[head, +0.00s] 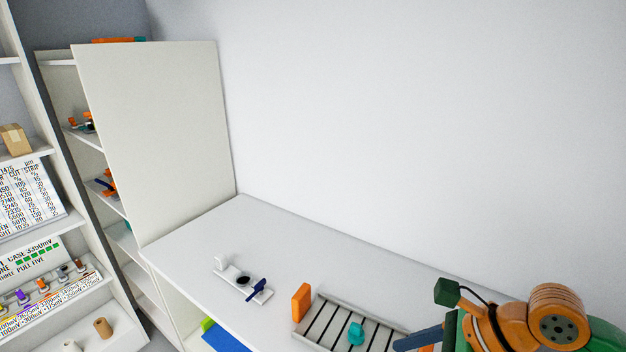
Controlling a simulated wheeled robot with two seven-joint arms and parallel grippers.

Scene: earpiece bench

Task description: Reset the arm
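My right arm, orange and green, comes in at the lower right corner of the head view, over the right end of the bench. A blue-grey bar that looks like part of my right gripper (418,339) points left beside the slotted tray. The fingertips are not clear enough to tell open from shut, and I cannot see anything held. A dark green block with a black cable stands up on this arm. My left arm and gripper are not in view.
The white bench (300,237) holds a small white fixture (232,275) with a dark blue lever, an orange block (301,302) and a slotted tray (330,324) with a teal piece (356,333). Shelves and a tall pale panel (160,130) stand left. The bench's back strip is clear.

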